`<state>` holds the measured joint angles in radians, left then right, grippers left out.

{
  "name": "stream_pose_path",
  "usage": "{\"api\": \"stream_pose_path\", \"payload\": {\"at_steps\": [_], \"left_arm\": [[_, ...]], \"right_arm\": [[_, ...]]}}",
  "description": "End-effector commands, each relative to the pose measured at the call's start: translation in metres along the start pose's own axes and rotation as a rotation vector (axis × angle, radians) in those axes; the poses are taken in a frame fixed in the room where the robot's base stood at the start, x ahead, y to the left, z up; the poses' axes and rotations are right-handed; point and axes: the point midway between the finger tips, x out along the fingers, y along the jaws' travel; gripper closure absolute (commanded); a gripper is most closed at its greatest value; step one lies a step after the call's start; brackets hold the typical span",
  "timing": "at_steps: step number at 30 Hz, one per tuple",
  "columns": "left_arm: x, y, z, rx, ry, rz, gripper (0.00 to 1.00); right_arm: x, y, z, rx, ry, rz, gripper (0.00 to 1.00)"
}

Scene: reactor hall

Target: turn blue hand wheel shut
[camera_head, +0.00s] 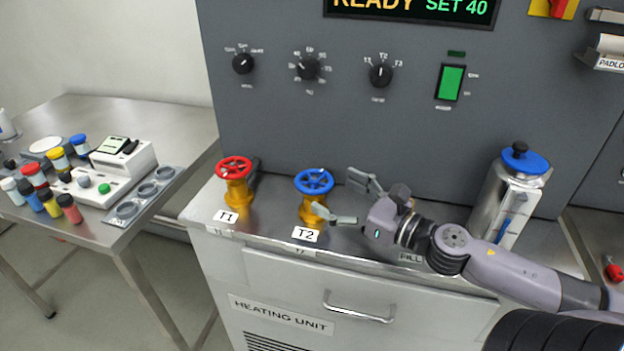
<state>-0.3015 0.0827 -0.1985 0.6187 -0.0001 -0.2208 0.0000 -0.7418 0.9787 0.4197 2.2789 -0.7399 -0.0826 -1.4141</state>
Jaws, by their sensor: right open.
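The blue hand wheel (314,181) sits on top of a yellow valve body (312,210) labelled T2, on the steel top of the heating unit. My right gripper (350,198) is just right of this valve, with its jaws open toward it. One finger is behind and right of the wheel; the other is lower, near the valve's base. I cannot tell whether either finger touches the valve. Nothing is held between the fingers. My left gripper does not show.
A red hand wheel (234,167) on valve T1 stands to the left. A steel canister (508,196) with a blue lid stands at the right. The control panel (330,120) rises behind. A side table (180,128) at the left holds vials and an instrument.

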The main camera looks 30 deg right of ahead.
Motion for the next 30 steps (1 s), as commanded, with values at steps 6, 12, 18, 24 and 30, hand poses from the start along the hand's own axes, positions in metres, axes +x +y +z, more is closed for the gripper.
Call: {"api": "stream_pose_path", "payload": {"at_steps": [6,12,18,24,30], "left_arm": [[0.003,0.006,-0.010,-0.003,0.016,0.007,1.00],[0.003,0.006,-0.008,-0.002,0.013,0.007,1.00],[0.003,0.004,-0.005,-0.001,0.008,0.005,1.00],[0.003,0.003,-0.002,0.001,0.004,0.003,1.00],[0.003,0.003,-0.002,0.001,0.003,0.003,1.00]], "right_arm": [[0.033,-0.001,0.001,-0.004,-0.003,0.001,0.14],[0.052,-0.001,0.001,0.000,-0.003,0.000,0.14],[0.062,-0.001,0.001,-0.001,-0.001,-0.002,0.14],[0.065,-0.001,0.000,0.000,0.001,-0.002,0.14],[0.065,-0.001,0.000,0.000,0.001,-0.002,0.14]]}}
